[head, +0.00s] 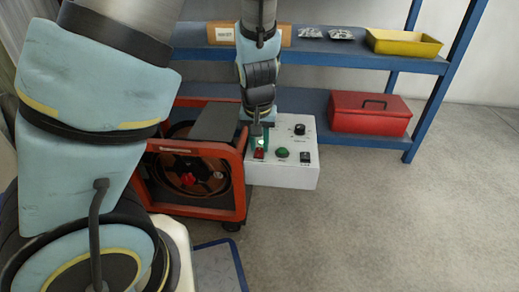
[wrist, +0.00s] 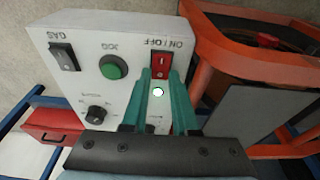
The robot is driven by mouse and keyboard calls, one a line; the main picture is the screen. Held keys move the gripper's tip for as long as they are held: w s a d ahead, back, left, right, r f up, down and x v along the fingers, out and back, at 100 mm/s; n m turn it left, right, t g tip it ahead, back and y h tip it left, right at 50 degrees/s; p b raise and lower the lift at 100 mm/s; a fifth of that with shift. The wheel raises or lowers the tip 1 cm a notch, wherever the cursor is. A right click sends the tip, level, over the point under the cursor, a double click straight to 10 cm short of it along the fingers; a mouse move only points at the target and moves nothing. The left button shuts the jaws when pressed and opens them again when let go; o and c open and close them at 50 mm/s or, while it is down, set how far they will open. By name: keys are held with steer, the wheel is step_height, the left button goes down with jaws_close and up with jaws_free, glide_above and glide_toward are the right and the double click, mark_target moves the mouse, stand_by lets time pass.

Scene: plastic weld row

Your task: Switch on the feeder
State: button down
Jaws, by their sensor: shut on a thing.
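The feeder's white control box (head: 290,175) stands at the right of an orange-red framed unit (head: 243,160). Its red ON/OFF rocker switch (head: 259,153) shows beside a green button (head: 282,153). In the wrist view the red switch (wrist: 161,63) sits under its ON/OFF label. My gripper's teal fingers (wrist: 160,78) straddle the lower part of this switch, one fingertip on each side, shut on it. Between the fingers a small lamp (wrist: 158,91) glows white with a green edge. Which side of the rocker is pressed in, I cannot tell.
The box also carries a black GAS switch (wrist: 64,57), a green JOG button (wrist: 113,67) and a black knob (wrist: 96,114). A blue shelf rack behind holds a red toolbox (head: 368,115) and a yellow tray (head: 404,42). The floor at the right is clear.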

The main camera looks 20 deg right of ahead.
mark_target(258, 160)
steer(key=shift+t, duration=0.3)
steer(key=c, duration=0.7)
jaws_free()
steer(key=p+v, duration=0.7)
steer(key=v, duration=0.4)
steer(key=shift+a+p, duration=0.15)
steer(key=shift+p, duration=0.25)
steer(key=shift+f, duration=0.1)
